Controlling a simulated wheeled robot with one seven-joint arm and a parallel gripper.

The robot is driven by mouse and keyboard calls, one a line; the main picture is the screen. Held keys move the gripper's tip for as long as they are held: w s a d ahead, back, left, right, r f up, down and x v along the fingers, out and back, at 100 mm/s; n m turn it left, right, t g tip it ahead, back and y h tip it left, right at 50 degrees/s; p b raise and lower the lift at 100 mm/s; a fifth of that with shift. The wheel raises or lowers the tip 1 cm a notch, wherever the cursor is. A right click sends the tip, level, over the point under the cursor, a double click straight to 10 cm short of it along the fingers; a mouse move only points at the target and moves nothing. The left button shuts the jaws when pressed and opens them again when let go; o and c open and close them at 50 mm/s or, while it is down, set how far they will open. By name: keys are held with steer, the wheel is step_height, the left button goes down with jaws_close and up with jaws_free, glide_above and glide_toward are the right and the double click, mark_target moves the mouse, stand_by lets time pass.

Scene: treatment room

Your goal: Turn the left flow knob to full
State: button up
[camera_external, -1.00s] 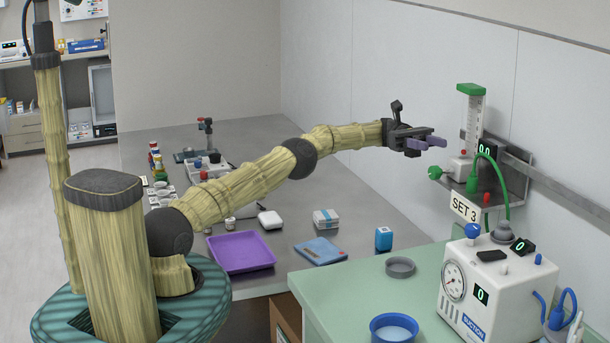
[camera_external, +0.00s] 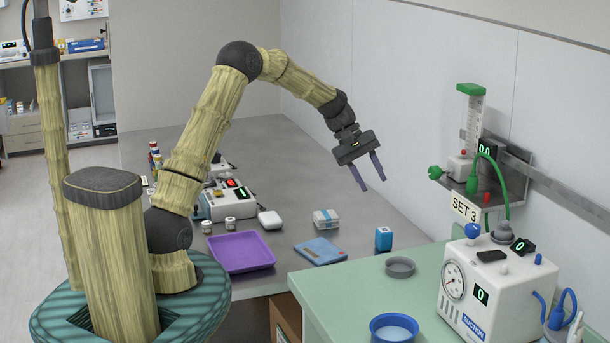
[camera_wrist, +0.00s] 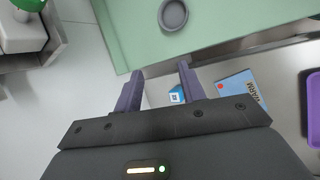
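The flowmeter (camera_external: 474,120), a clear tube with a green cap, stands on the wall shelf. A green knob (camera_external: 435,172) sticks out to the left at its base, and a red knob (camera_external: 487,198) is lower right. A dark display (camera_external: 485,149) beside the tube reads 0.0. A "SET 3" sign (camera_external: 465,208) hangs on the shelf front. My gripper (camera_external: 373,183) is open and empty, pointing down, left of the flowmeter and clear of it. In the wrist view its fingers (camera_wrist: 161,70) are apart. A green part (camera_wrist: 28,4) shows at that view's top left corner; I cannot tell whether it is the knob.
A white suction unit (camera_external: 500,290) stands on the green counter (camera_external: 340,290), with a grey dish (camera_external: 400,267) and a blue bowl (camera_external: 393,328). A blue box (camera_external: 383,239), blue "WARM" pack (camera_wrist: 240,92) and purple tray (camera_external: 242,252) lie on the grey table.

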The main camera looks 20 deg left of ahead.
steer(key=s+a+f+m+t+y, duration=0.2)
steer(key=s+a+m+y, duration=0.1)
steer(key=s+a, duration=0.9)
steer(key=s+a+f+m+t+y, duration=0.15)
steer(key=s+a+m+y, duration=0.25)
steer(key=s+a, duration=0.75)
steer(key=w+d+r+n+g+p, duration=0.1)
steer(key=w+d+r+n+p, duration=0.15)
steer(key=w+d+r, duration=0.35)
steer(key=w+d+r+n+h+p, duration=0.1)
steer(key=w+d+r+p, duration=0.25)
steer(key=w, duration=0.55)
steer(key=w+d+r+n+g+p, duration=0.1)
steer(key=w+d+r+n+p, duration=0.1)
steer(key=w+d+r, duration=0.4)
steer(key=d+r+n+p, duration=0.2)
steer(key=d+r+p, duration=0.2)
steer(key=d, duration=0.8)
steer(key=d+r+n+p, duration=0.1)
steer(key=d+r+p, duration=0.3)
steer(key=d+r, duration=0.4)
steer(key=d+g, duration=0.1)
steer(key=d, duration=0.4)
steer(key=shift+s+n+y, duration=0.2)
steer(key=shift+n+y, duration=0.1)
steer(key=shift+n, duration=0.05)
